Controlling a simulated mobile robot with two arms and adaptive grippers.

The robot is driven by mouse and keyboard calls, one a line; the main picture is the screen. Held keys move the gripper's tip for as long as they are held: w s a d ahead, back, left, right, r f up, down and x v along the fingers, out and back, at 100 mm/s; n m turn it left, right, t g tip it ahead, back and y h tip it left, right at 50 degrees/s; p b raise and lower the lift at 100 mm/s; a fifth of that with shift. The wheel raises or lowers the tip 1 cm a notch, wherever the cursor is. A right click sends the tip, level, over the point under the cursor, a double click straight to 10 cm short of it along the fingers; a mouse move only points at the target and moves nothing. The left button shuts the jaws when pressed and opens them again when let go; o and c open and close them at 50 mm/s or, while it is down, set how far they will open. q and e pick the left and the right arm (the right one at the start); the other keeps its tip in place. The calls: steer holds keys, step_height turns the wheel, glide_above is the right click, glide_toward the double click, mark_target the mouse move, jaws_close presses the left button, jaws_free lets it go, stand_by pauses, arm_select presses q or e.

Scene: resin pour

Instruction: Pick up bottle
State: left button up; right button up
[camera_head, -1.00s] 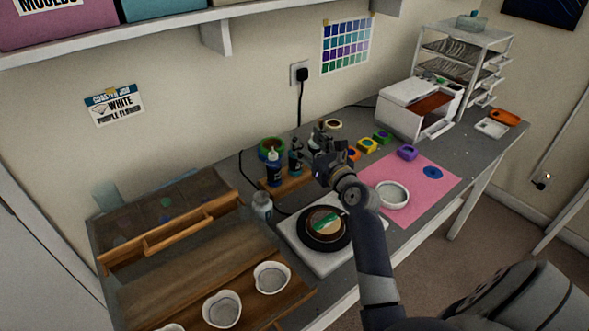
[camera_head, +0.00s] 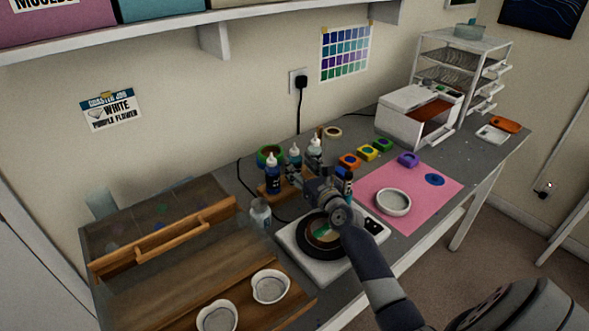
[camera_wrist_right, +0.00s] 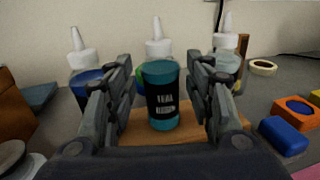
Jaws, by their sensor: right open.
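Three bottles with white nozzle caps stand side by side on a small wooden stand (camera_wrist_right: 140,120): a blue bottle (camera_head: 273,176), a teal bottle (camera_head: 295,162) and a pale bottle (camera_head: 315,152). In the right wrist view, a teal body with a dark label (camera_wrist_right: 162,100) stands upright between the fingers of my right gripper (camera_wrist_right: 158,72). The fingers are open, one on each side, with no clear contact. In the head view the right gripper (camera_head: 306,184) is in front of the bottles and hides part of them. My left gripper is not in view.
A white scale (camera_head: 294,243) with a round black dish (camera_head: 318,252) lies under my right arm. A clear jar (camera_head: 260,213) stands left of the gripper. A pink mat (camera_head: 425,205) holds a white mould (camera_head: 393,202). Wooden trays fill the left side.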

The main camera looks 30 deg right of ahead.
steer(key=shift+w+d, duration=0.15)
steer(key=shift+w, duration=0.8)
steer(key=shift+w+d, duration=0.1)
steer(key=shift+w, duration=0.8)
steer(key=shift+s, duration=0.1)
steer(key=shift+c, duration=0.5)
steer(key=c, duration=0.9)
steer(key=shift+o, duration=0.2)
steer(key=shift+r, duration=0.1)
step_height(320, 180, up, 10)
steer(key=p, duration=0.3)
step_height(320, 180, up, 18)
glide_above(298, 162)
steer(key=w, duration=0.2)
steer(key=shift+w+d, duration=0.1)
steer(key=shift+d, duration=0.05)
